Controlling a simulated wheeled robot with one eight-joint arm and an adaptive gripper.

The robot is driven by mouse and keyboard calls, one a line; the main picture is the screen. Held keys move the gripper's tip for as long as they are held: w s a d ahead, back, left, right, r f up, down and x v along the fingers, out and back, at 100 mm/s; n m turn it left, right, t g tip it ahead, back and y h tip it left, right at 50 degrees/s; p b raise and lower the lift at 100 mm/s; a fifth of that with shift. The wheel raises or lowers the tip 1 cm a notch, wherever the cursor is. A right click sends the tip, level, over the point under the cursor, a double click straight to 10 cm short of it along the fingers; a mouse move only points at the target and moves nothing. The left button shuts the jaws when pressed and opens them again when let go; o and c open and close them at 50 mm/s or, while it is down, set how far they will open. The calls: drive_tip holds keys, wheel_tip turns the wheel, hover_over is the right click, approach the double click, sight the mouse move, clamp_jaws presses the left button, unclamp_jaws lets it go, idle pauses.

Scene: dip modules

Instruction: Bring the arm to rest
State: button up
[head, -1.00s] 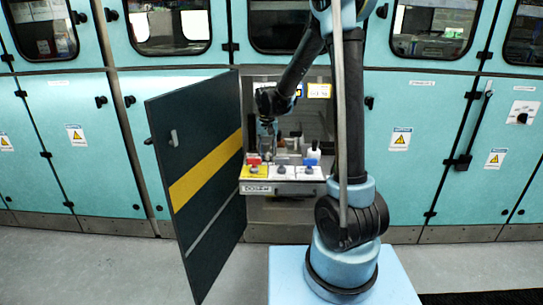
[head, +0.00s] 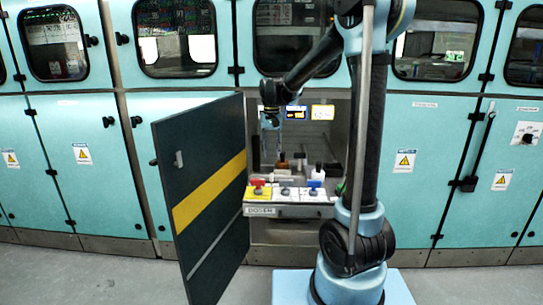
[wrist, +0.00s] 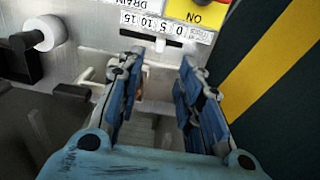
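My gripper (head: 271,122) hangs from my bent arm in front of an open cabinet bay in the head view, above a shelf of small items. In the wrist view its two blue and black fingers (wrist: 162,60) stand apart, with nothing visibly held between them. My arm (head: 315,62) reaches left from its upright column. A control panel (head: 287,209) with a yellow section and red, dark and blue knobs sits below the gripper. Part of that panel, with a yellow label and a number scale (wrist: 160,24), shows beyond the fingertips in the wrist view.
An open dark door (head: 207,190) with a yellow stripe stands left of the gripper and also fills the right of the wrist view (wrist: 290,110). Small bottles and blocks (head: 300,163) stand behind the panel. A white round knob (wrist: 45,33) is at the wrist view's upper left.

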drive_tip(key=s+d+t, duration=0.1)
drive_tip(key=s+d, duration=1.3)
drive_tip(key=s, duration=0.2)
drive_tip(key=s+d+f, duration=0.3)
drive_tip(key=s+f, duration=0.1)
drive_tip(key=s, duration=0.4)
drive_tip(key=s+d+f+t, duration=0.1)
drive_tip(key=s+d+f, duration=0.3)
drive_tip(key=s, duration=0.3)
drive_tip(key=shift+s+f+n, duration=0.3)
drive_tip(key=shift+s+f, duration=0.05)
drive_tip(key=shift+f, duration=0.35)
drive_tip(key=shift+w+f, duration=0.2)
drive_tip(key=shift+w, duration=0.25)
idle(0.8)
